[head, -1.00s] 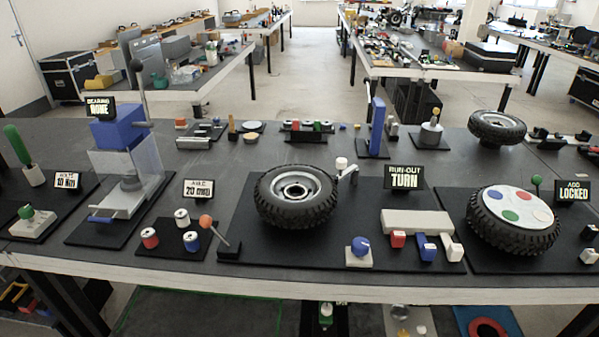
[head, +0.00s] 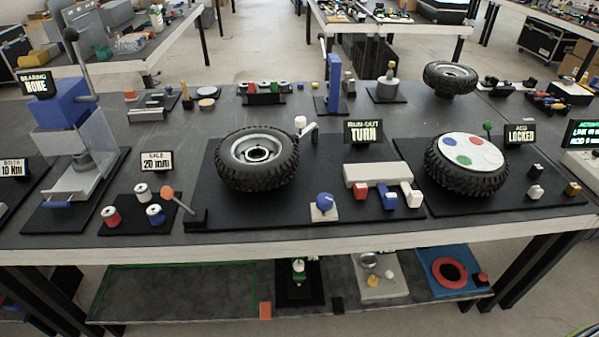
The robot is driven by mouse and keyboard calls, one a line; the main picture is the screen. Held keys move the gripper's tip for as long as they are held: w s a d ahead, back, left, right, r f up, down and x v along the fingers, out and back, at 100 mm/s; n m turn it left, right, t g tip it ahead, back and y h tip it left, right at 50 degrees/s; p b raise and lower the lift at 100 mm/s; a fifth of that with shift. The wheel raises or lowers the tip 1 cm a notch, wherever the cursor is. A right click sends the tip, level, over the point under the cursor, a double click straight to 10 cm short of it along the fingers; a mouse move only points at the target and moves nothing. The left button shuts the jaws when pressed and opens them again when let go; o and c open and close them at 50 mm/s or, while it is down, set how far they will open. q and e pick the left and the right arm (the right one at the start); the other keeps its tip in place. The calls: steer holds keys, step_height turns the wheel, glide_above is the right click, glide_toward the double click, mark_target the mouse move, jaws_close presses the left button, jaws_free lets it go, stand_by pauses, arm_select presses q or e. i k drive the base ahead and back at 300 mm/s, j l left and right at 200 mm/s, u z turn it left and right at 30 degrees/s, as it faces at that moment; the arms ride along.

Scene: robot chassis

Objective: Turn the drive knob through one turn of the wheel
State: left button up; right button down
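The drive knob (head: 324,202) is a blue round knob on a small pale block, near the front edge of the black run-out board (head: 270,213). The wheel (head: 257,159), a black tyre on a grey rim, lies flat on the same board, behind and left of the knob. A small arm with a white cap (head: 301,122) stands beside the tyre's right side. A sign (head: 363,132) behind reads "RUN-OUT TURN". Neither of my grippers is in view.
Right of the knob are a pale block (head: 378,174) and red, blue and white pieces. An orange-ball lever (head: 168,192) stands left of the wheel. A second wheel with a coloured disc (head: 470,153) is at right. The lower shelf (head: 190,290) shows below.

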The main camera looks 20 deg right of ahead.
mark_target(324, 200)
steer(key=z, duration=0.6)
steer(key=j+z, duration=0.2)
steer(key=z, duration=0.3)
steer(key=k+j+z, duration=0.1)
steer(key=z, duration=0.4)
steer(key=k+j+z, duration=0.1)
steer(key=z, duration=0.4)
steer(key=j, duration=0.1)
